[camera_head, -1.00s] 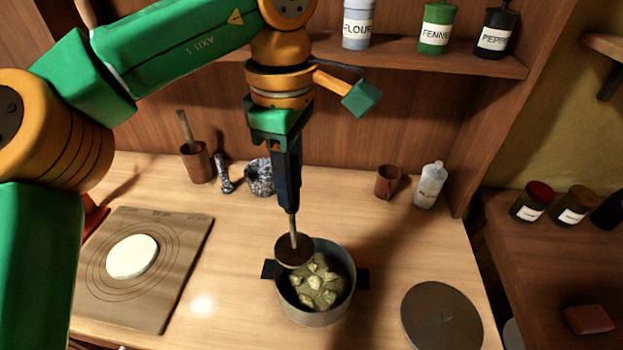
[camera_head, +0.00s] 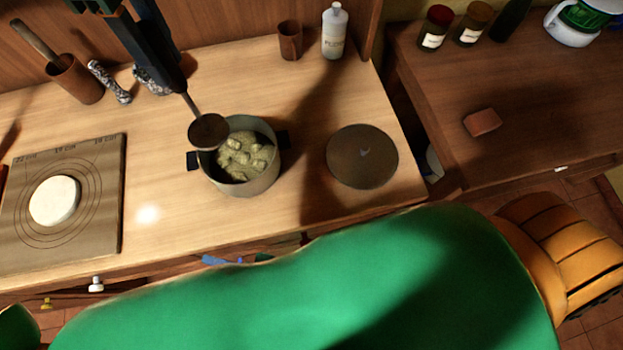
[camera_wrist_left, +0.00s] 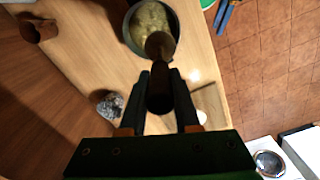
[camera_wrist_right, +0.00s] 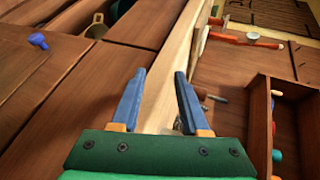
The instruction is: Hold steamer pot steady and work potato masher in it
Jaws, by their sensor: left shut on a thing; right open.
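The steamer pot (camera_head: 262,178) stands upright on the counter with potato chunks (camera_head: 243,160) inside. It also shows in the left wrist view (camera_wrist_left: 172,50). The potato masher's round dark head (camera_head: 208,131) is over the pot's left rim; I cannot tell whether it touches. My left gripper (camera_wrist_left: 160,85) is shut on the masher's dark handle (camera_wrist_left: 159,90) and holds it tilted, above and behind the pot. My right gripper (camera_wrist_right: 160,85) is open and empty, down by the wooden drawers and counter edge, away from the pot. It is not visible in the head view.
A round dark plate (camera_head: 362,156) lies right of the pot. A board with white dough (camera_head: 55,201) lies at the left. Counter between board and pot is clear.

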